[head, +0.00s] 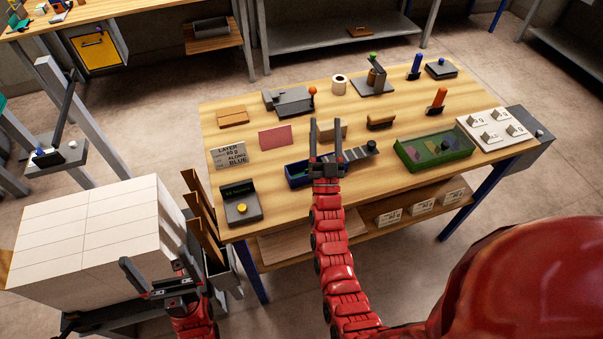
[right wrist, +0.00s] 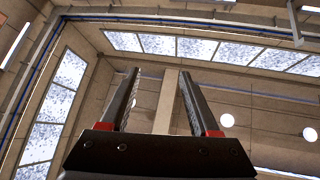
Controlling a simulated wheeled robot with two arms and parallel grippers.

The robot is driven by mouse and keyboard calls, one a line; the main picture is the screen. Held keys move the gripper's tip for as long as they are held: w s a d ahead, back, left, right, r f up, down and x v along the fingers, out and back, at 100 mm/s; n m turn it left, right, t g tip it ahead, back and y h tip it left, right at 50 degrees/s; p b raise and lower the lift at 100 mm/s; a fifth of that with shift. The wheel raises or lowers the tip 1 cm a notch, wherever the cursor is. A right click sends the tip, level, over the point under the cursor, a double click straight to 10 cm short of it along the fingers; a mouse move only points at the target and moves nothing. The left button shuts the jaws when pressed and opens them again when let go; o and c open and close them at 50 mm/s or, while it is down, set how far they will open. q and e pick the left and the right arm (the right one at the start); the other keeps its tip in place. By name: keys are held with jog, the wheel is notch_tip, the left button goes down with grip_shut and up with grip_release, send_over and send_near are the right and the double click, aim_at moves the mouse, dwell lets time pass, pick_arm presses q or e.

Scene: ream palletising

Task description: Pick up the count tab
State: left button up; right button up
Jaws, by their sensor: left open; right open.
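I cannot tell for certain which thing is the count tab. A small blue tray (head: 295,180) stands near the front edge of the table, partly hidden by my right gripper. A grey stepped strip (head: 357,153) lies just right of that gripper. My right gripper (head: 326,135) is over the table beside the tray, open, its fingers pointing away from me. In the right wrist view its two fingers (right wrist: 155,105) are apart, with ceiling and a pale beam behind them. My left gripper (head: 150,272) is open and empty, in front of the white ream stack (head: 85,230).
The wooden table (head: 235,120) also holds a green tray (head: 433,148), a grey device with a yellow button (head: 240,207), a sign (head: 229,155), a pink pad (head: 276,137) and a white label board (head: 495,129). Brown upright boards (head: 200,215) stand between stack and table.

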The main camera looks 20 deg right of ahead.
jog(key=w+a+f+n+g+y, duration=0.15)
jog(key=w+a+g+y, duration=0.35)
jog(key=w, duration=0.7)
jog(key=w+f+n+g+y, duration=0.1)
jog(key=w+f+g+y, duration=0.2)
jog(key=w+g, duration=0.6)
jog(key=s+a+n+g+y, duration=0.1)
jog(key=a+n+g, duration=0.1)
jog(key=g, duration=0.1)
jog(key=n+g+h+p, duration=0.1)
jog(key=n+g+h, duration=0.1)
jog(key=g, duration=0.6)
send_over(303, 174)
jog(key=d, duration=0.1)
notch_tip(303, 174, down, 4)
jog(key=f, duration=0.1)
jog(key=f+b, duration=0.1)
jog(key=f, duration=0.3)
jog(key=shift+s+d+f, duration=0.1)
jog(key=shift+s+d, duration=0.25)
jog(key=shift+d, duration=0.05)
jog(key=f+p, duration=0.3)
jog(key=shift+s+a+f, duration=0.1)
jog(key=shift+a+f, duration=0.1)
jog(key=shift+f, duration=0.9)
grip_shut()
